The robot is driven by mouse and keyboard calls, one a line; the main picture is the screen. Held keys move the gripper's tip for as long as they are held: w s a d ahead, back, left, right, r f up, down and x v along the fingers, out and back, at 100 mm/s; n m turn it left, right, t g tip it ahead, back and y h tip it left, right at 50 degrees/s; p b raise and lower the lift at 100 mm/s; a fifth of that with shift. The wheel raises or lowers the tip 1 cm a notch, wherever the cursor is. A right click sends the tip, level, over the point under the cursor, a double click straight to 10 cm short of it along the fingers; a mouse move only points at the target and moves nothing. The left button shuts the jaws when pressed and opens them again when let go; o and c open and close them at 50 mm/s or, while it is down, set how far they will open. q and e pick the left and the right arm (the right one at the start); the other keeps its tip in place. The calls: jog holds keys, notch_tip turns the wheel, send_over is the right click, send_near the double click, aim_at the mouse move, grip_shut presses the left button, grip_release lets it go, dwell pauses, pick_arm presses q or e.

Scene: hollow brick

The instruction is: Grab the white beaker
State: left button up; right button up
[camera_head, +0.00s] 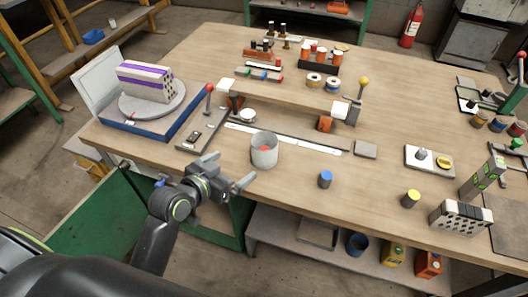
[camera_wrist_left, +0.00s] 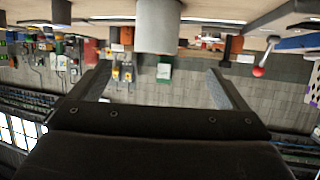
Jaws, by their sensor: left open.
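The white beaker (camera_head: 264,157), a pale open cup with something red inside, stands upright near the front edge of the wooden workbench. In the left wrist view, which is upside down, a pale cylinder that looks like the beaker (camera_wrist_left: 158,27) hangs from the top, lined up between the fingers and beyond their tips. My left gripper (camera_head: 229,171) is open and empty, just left of and nearer than the beaker, not touching it. Its spread fingers also show in the wrist view (camera_wrist_left: 160,85). My right gripper is not in view.
A blue-capped cylinder (camera_head: 325,180) stands right of the beaker, and a yellow-capped one (camera_head: 411,198) further right. A red-knobbed lever on a grey base (camera_head: 199,134) is left. A low raised shelf (camera_head: 290,94) lies behind. Bench between beaker and blue-capped cylinder is clear.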

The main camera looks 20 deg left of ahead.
pick_arm(q)
jog(key=p, duration=0.1)
send_near(264, 149)
jog(key=x, duration=0.4)
jog(key=shift+w+r, duration=0.1)
jog(key=shift+w, duration=0.35)
jog(key=shift+p+x, duration=0.5)
jog(key=shift+x, duration=1.7)
jog(key=shift+w+d+f, duration=0.25)
jog(key=shift+w, duration=0.1)
jog(key=c, duration=1.2)
jog(key=shift+c, duration=0.3)
jog(key=shift+r, duration=0.1)
